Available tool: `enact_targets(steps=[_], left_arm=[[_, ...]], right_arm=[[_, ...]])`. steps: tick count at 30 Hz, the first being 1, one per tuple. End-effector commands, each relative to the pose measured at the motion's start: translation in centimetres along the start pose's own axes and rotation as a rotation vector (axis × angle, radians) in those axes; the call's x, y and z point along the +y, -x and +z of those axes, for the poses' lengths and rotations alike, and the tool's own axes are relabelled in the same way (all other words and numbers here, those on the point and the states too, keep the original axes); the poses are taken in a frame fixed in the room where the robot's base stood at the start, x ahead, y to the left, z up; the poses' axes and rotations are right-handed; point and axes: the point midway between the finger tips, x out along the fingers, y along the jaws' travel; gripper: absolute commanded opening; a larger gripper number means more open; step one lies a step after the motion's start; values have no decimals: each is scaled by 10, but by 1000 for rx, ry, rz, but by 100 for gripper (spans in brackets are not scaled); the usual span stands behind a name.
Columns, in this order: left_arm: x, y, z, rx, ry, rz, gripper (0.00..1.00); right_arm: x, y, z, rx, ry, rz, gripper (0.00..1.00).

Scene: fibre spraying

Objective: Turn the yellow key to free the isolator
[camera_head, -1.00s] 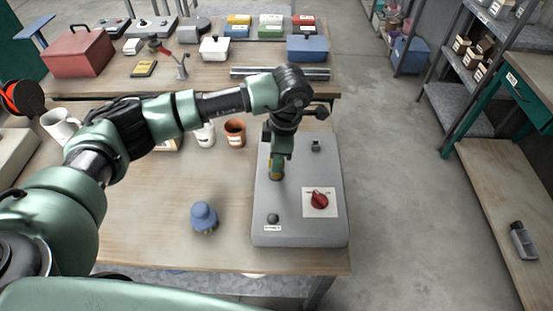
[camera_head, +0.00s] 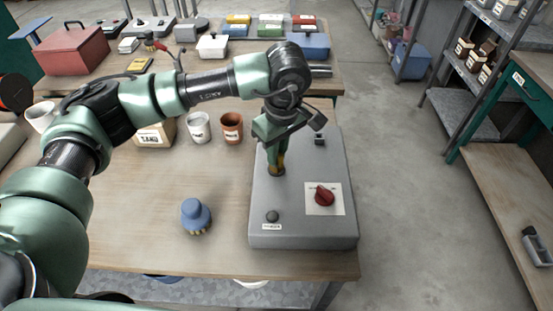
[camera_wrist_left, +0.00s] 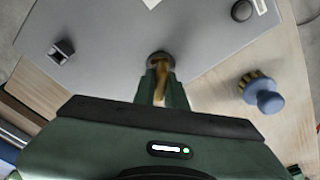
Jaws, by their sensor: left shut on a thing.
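The yellow key (camera_head: 281,160) stands in a dark round lock on the grey control box (camera_head: 300,229). My left gripper (camera_head: 277,165) is over the box, pointing down, with its fingers shut on the key. In the left wrist view the key (camera_wrist_left: 161,80) shows between the fingertips (camera_wrist_left: 162,88), its lower end at the round lock (camera_wrist_left: 161,59). The red isolator knob (camera_head: 324,195) sits on a white plate at the box's right front, apart from the gripper. The fingers hide part of the key. My right gripper is not in view.
A black knob (camera_head: 272,216) and a small black switch (camera_head: 320,139) stand on the box. A blue-handled brush (camera_head: 196,215) is on the table to the left. A white cup (camera_head: 199,127) and a brown cup (camera_head: 231,128) stand behind. The table's front left is clear.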

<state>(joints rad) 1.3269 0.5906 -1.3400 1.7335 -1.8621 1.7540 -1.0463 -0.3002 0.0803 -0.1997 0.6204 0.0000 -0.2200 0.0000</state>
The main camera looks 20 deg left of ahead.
Motion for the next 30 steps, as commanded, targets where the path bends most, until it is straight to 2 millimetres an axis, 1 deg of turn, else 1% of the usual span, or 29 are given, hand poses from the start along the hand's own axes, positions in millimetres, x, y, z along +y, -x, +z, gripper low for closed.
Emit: enact_targets(steps=[1,10,11,12,13,24,26,30], left_arm=[[-1,-4,0,1,-26,1,0],[-1,-1,0,0,-55,3,0],[-1,-1,0,0,-55,3,18],[-1,-1,0,0,-54,3,29],[-1,-1,0,0,-54,3,37],[0,2,0,0,-52,6,38],[0,7,0,1,-52,7,38],[1,29,0,2,-54,9,38]], right_arm=[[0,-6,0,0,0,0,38],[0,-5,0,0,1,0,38],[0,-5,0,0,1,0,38],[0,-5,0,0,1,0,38],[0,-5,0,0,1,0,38],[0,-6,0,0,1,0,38],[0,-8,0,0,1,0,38],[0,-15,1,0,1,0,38]])
